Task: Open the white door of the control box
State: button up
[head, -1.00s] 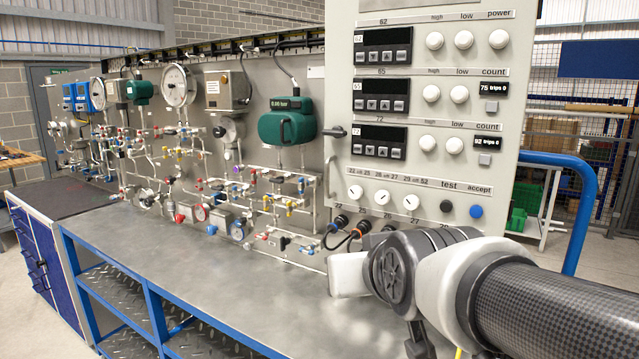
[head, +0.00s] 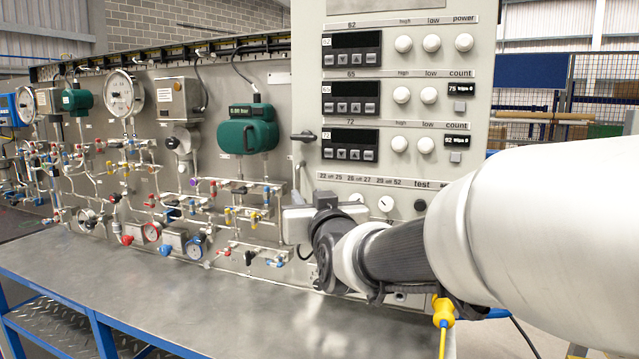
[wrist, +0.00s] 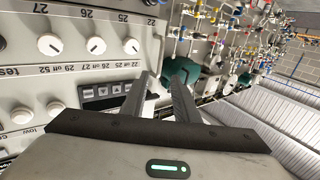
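The control box's off-white door (head: 420,20) stands upright at the back right in the head view and looks closed. It carries displays, round white knobs and dials. A dark handle (head: 303,137) sticks out at its left edge. My gripper (wrist: 163,78) shows in the wrist view with two dark fingers apart and nothing clearly held between them. In the head view its pale hand (head: 298,224) is below the handle, in front of the door's lower left edge, and the fingertips cannot be made out. The door face (wrist: 70,75) appears upside down in the wrist view.
A grey panel with gauges, pipes, valves and a green gauge unit (head: 247,136) stands left of the door. A metal bench top (head: 200,300) runs below, mostly clear. My arm covers the door's lower right.

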aim_at(298, 183)
jog(key=p+x, duration=0.1)
jog(key=x, duration=1)
jog(key=shift+p, duration=0.35)
grip_shut()
